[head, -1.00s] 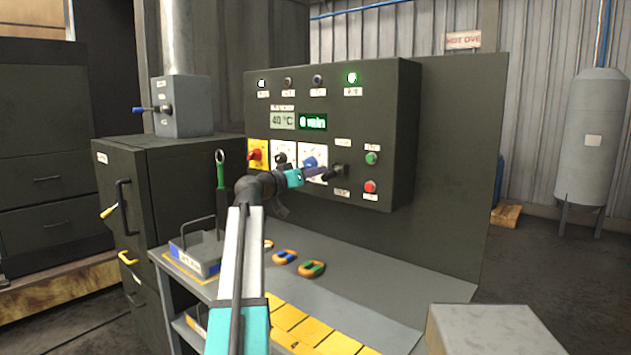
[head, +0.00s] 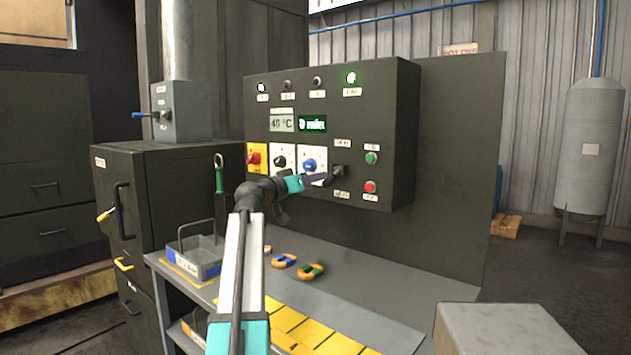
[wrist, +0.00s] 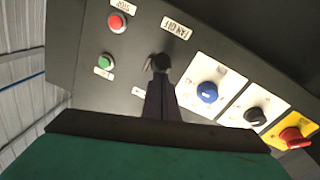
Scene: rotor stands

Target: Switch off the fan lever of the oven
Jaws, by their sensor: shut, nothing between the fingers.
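The oven control panel (head: 335,105) is a dark box with knobs, buttons and a display. The fan lever (head: 341,172) is a small black handle at its lower right, between two small labels. In the wrist view the fan lever (wrist: 160,62) sits beside a label reading "FAN OFF", and my fingertips overlap its near end. My gripper (head: 328,179) is shut, with its tips at the lever, touching it or very close; I cannot tell which. The shut fingers (wrist: 158,98) hide part of the lever and one label behind them.
A blue knob (head: 310,165), black knob (head: 280,161) and red switch (head: 254,159) lie left of the lever. Green (head: 371,158) and red (head: 370,187) buttons lie right. Padlock-like tags (head: 311,271) and a grey tray (head: 205,262) rest on the bench below.

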